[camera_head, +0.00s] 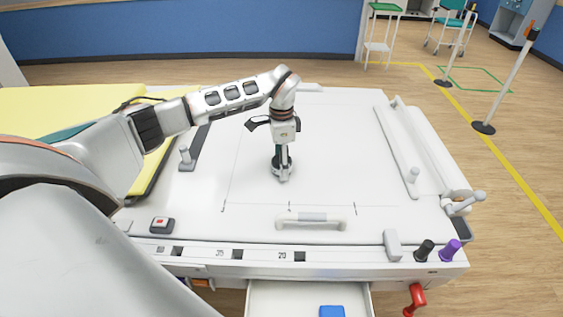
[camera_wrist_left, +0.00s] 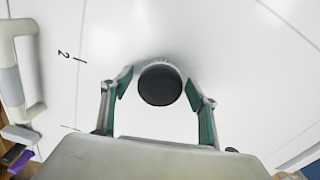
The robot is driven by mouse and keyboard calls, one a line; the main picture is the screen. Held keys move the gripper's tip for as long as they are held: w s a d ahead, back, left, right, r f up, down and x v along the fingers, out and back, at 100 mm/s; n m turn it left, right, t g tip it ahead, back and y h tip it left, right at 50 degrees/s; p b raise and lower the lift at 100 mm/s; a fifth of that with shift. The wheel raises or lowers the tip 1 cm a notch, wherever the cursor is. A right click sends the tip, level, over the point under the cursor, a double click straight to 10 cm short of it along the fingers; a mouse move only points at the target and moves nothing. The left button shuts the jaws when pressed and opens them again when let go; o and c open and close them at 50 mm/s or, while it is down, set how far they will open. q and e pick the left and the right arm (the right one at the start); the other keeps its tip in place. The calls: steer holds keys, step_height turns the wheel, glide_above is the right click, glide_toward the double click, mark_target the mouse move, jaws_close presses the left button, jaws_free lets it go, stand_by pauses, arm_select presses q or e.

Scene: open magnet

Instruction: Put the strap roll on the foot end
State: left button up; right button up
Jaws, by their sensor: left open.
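The strap roll appears to be the round black-topped piece (camera_wrist_left: 160,84) on the white bed top. It stands between the two teal-padded fingers in the left wrist view, with a gap on both sides. My left gripper (camera_head: 283,172) points down over the middle of the top in the head view, open and around the roll. There the fingers hide most of the roll. The white top (camera_head: 335,130) carries thin printed lines and small marks; which part is the foot end I cannot tell for sure. My right gripper is not in view.
A white handle (camera_head: 311,220) lies along the near edge. A red-button box (camera_head: 161,225) is at the near left, and black and purple knobs (camera_head: 450,250) are at the near right. A long rail (camera_head: 425,150) runs along the right. An open drawer (camera_head: 280,298) juts out below.

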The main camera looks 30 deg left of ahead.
arm_select(q)
step_height(320, 180, up, 12)
steer(key=b, duration=0.1)
steer(key=shift+r, duration=0.15)
stand_by(0.3)
steer(key=shift+s, duration=0.15)
stand_by(0.4)
